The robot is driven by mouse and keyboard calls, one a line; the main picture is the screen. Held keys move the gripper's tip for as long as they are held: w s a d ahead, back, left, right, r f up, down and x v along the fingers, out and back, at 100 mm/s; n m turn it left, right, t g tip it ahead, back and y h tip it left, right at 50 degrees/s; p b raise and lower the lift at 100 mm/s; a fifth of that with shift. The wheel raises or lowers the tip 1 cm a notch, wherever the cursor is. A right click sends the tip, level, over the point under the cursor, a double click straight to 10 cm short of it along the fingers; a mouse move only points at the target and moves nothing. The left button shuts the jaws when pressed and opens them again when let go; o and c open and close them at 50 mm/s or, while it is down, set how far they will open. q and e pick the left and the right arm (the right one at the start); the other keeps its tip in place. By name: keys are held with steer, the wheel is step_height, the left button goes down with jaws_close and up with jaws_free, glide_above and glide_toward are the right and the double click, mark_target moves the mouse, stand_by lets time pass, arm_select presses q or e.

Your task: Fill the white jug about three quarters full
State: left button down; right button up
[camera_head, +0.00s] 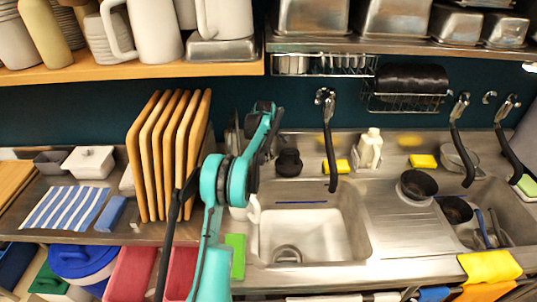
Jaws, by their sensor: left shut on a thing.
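A white jug (240,213) shows only in part at the left rim of the sink (302,220), behind my teal left arm. My left gripper (250,192) is mostly hidden behind its own arm links, at the left end of the sink. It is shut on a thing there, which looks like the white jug. How full the jug is cannot be seen. A black-handled tap (329,135) stands behind the sink, to the right of the gripper. My right gripper is not in view.
Upright wooden boards (160,155) stand left of the arm. Larger white jugs (155,30) sit on the shelf above. A soap bottle (369,149), yellow sponges (424,161) and dark bowls (417,187) lie to the right. The sink basin is clear.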

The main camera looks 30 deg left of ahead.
arm_select(q)
steer(key=shift+s+d+m, duration=0.1)
steer(key=shift+s+m, duration=0.65)
steer(key=shift+m, duration=0.45)
steer(key=c, duration=1.4)
jaws_free()
steer(key=shift+c, duration=0.2)
steer(key=shift+r, duration=0.1)
step_height(320, 180, up, 12)
steer(key=s, duration=0.2)
steer(key=shift+s+f, duration=0.15)
steer(key=shift+f, duration=0.05)
steer(key=shift+d, duration=0.1)
